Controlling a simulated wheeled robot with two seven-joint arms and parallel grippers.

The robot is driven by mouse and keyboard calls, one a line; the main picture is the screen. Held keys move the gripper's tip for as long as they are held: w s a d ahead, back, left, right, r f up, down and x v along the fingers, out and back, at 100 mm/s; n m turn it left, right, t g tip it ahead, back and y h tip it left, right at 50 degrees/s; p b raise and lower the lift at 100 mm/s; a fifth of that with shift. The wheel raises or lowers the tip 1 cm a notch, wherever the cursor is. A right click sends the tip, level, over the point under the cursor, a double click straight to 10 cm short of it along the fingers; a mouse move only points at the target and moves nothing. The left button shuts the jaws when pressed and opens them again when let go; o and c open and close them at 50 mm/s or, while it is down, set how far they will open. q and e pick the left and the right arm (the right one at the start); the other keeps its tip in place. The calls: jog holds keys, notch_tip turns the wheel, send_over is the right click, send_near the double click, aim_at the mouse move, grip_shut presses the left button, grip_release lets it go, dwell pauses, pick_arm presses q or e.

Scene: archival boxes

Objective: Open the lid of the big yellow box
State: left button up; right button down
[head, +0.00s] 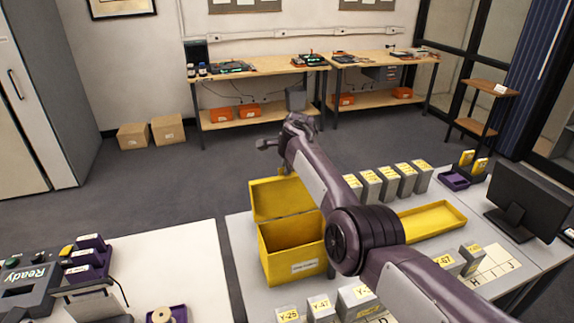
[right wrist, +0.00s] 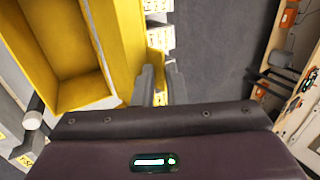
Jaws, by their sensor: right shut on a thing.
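The big yellow box (head: 290,262) stands on the white table, a white label on its front. Its lid (head: 280,197) is raised at the far side, and the empty-looking inside of the box shows. In the right wrist view the open box (right wrist: 62,100) is at the left, with the lid (right wrist: 126,35) beside it. My right gripper (right wrist: 162,72) is shut on a small yellow tab (right wrist: 155,63) at the lid's outer edge. In the head view my right arm covers the right side of the box. My left gripper is out of view.
Several grey boxes with yellow labels (head: 388,184) stand in a row behind a shallow yellow tray (head: 432,221). More labelled boxes (head: 318,306) stand at the table's front. A monitor (head: 528,200) is at the right. A second table (head: 190,262) at the left holds purple holders.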

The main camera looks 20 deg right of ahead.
jog(key=shift+w+d+r, duration=0.1)
jog(key=shift+w+r, duration=0.05)
jog(key=shift+r, duration=0.1)
jog(key=c, duration=1.8)
grip_release()
jog(key=shift+o, duration=0.8)
jog(key=shift+w+f, duration=0.1)
jog(key=shift+f, duration=0.1)
jog(key=shift+r, duration=0.1)
jog(key=shift+s+r, duration=0.4)
jog(key=shift+r, duration=0.15)
jog(key=b+v, duration=0.1)
jog(key=v, duration=0.5)
jog(key=shift+r, duration=0.15)
jog(key=shift+s, duration=0.1)
